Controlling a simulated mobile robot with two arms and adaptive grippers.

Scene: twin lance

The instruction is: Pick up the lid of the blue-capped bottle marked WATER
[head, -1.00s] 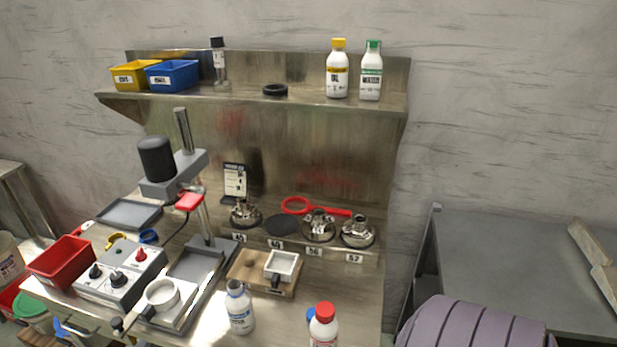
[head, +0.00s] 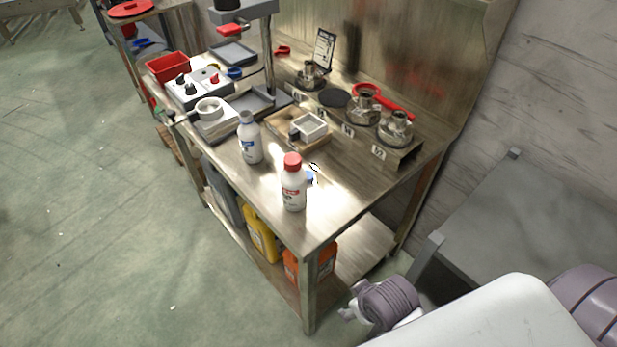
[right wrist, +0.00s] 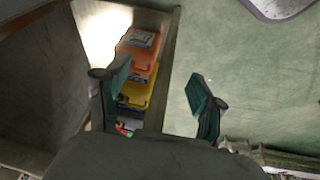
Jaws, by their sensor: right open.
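A white bottle with a blue label (head: 250,142) stands upright near the front edge of the steel bench in the head view. Its neck shows no cap, and its label is too small to read. A blue cap (head: 309,179) lies on the bench, partly hidden behind an upright white bottle with a red cap (head: 292,188). My right gripper (right wrist: 158,80) is open and empty in the right wrist view, with the floor and the bench's lower shelf beyond it. I see neither bottle nor cap there. My left gripper is not in view.
The steel bench (head: 345,195) has clear room to the right of the red-capped bottle. A wooden block with a square tray (head: 308,126) and several metal fittings stand behind. Yellow (head: 260,235) and orange (head: 322,258) jugs sit on the lower shelf. A grey table (head: 500,220) stands right.

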